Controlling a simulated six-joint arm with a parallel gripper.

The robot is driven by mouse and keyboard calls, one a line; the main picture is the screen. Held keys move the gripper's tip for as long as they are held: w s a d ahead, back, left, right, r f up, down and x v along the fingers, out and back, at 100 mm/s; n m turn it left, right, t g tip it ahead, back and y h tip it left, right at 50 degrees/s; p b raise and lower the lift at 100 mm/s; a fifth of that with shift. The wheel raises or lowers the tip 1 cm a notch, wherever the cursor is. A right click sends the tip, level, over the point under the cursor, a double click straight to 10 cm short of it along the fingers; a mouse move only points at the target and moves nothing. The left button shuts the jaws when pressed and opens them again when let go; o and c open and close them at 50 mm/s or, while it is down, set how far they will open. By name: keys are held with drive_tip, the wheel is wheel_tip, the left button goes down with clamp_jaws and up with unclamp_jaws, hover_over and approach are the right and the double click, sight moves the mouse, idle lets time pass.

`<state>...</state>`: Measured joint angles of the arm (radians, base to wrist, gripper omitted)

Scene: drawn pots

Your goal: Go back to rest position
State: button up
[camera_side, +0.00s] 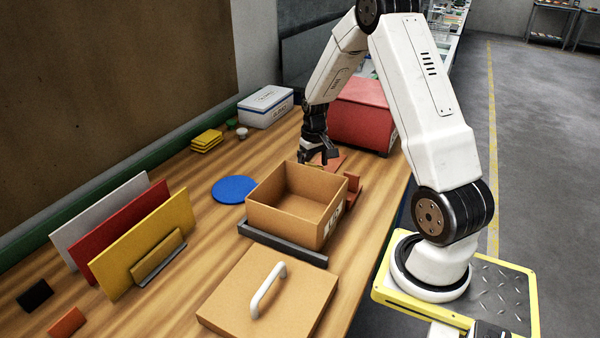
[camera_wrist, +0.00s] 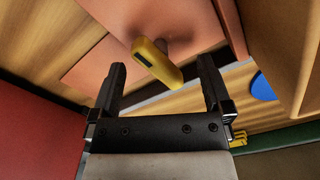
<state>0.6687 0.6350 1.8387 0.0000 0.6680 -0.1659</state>
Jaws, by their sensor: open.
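My gripper (camera_side: 320,156) is open and points down over the table behind the open cardboard box. In the wrist view its two black fingers (camera_wrist: 162,68) stand apart, with a yellow handle (camera_wrist: 158,62) showing between or beyond their tips. The handle sits on a flat salmon-coloured panel (camera_wrist: 95,65). I cannot tell how far the fingertips are from the handle. In the side view the panel (camera_side: 332,163) is partly hidden by the gripper and the box.
The open box (camera_side: 270,221) stands in front of my gripper on a dark tray edge. A red box (camera_side: 362,112) stands close on the right, a white box (camera_side: 265,106) behind left. A blue disc (camera_side: 233,189), upright panels (camera_side: 142,245) and a handled lid (camera_side: 230,305) lie nearer.

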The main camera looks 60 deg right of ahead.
drive_tip(key=shift+n, duration=2.4)
